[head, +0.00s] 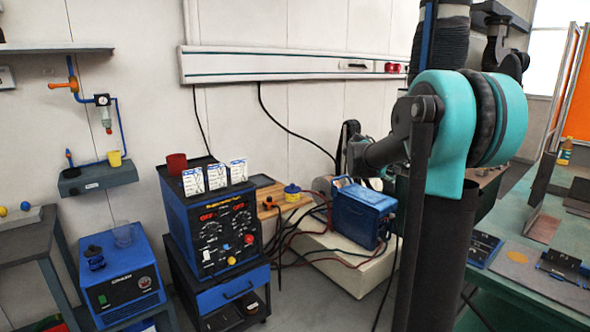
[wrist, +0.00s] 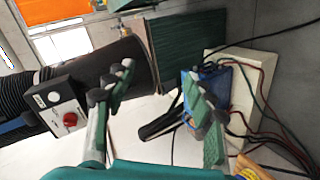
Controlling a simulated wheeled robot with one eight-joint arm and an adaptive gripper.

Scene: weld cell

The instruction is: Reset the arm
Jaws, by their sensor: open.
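My arm stands in the right half of the head view, with a large teal joint above a dark column. Its far end reaches left over the bench, in front of the wall, and the fingers there are too small and overlapped to make out. In the wrist view my gripper (wrist: 158,82) has its two green-and-grey fingers spread wide apart. Nothing is between them that they touch. The blue box-shaped unit (head: 360,214) lies beyond the right finger in the wrist view (wrist: 216,84).
The blue unit stands on a pale block (head: 350,272) with red and dark cables. A blue welding machine (head: 222,222) on a cart and a blue cooler (head: 122,277) stand left. A green table (head: 520,262) with metal plates is right. A wall rail (head: 290,66) runs behind.

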